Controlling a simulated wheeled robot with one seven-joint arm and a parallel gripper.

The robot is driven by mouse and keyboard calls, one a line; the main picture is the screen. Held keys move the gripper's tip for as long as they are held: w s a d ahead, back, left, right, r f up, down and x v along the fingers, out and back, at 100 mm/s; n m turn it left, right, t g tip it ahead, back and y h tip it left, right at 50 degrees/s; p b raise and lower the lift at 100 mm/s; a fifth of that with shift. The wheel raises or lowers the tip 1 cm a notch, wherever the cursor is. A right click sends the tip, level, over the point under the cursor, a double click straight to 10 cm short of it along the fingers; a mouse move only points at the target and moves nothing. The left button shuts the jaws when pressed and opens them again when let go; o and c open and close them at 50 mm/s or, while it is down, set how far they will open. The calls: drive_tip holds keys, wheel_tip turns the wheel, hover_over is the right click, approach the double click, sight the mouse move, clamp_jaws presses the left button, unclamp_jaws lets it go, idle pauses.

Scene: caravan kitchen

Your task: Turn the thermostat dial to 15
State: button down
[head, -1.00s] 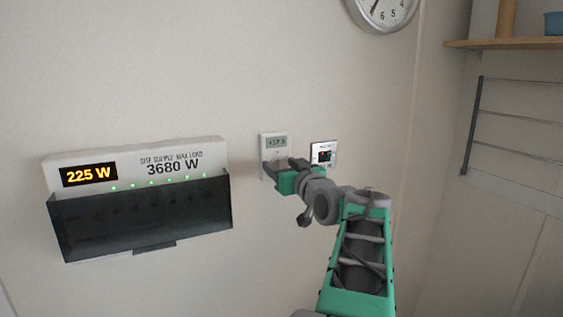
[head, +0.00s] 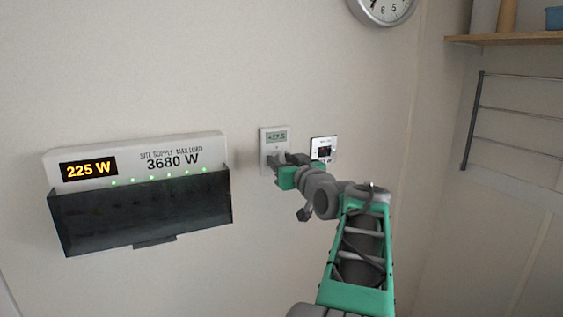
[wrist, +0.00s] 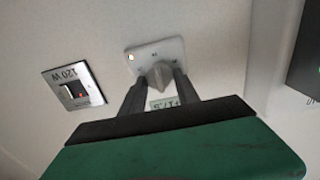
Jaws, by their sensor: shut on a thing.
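The thermostat (head: 264,150) is a white wall unit with a small display at its top that seems to read about 17.5. In the wrist view the thermostat (wrist: 140,55) appears upside down, with its grey dial (wrist: 159,76) between my fingers and the display (wrist: 163,103) partly hidden by them. My gripper (head: 277,160) reaches the lower part of the thermostat and hides the dial in the head view. In the wrist view my gripper (wrist: 157,82) has its two dark fingers shut on the dial, one on each side.
A small panel (head: 323,149) with a dark window is on the wall right of the thermostat. A supply box (head: 140,190) showing 225 W and 3680 W is at left. A clock (head: 383,8), a shelf (head: 500,40) and a rack (head: 475,125) are at upper right.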

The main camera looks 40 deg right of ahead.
drive_tip(key=shift+f+b, duration=0.1)
drive_tip(key=shift+b, duration=0.4)
drive_tip(key=n+b, duration=1.5)
drive_tip(key=b, duration=0.1)
drive_tip(key=n+b, duration=0.8)
drive_tip(key=shift+a+f+n, duration=0.15)
drive_tip(key=shift+f+n, duration=0.1)
drive_tip(key=shift+n, duration=0.05)
drive_tip(key=shift+r, duration=0.1)
drive_tip(key=c, duration=0.9)
unclamp_jaws()
drive_tip(key=shift+w, duration=0.1)
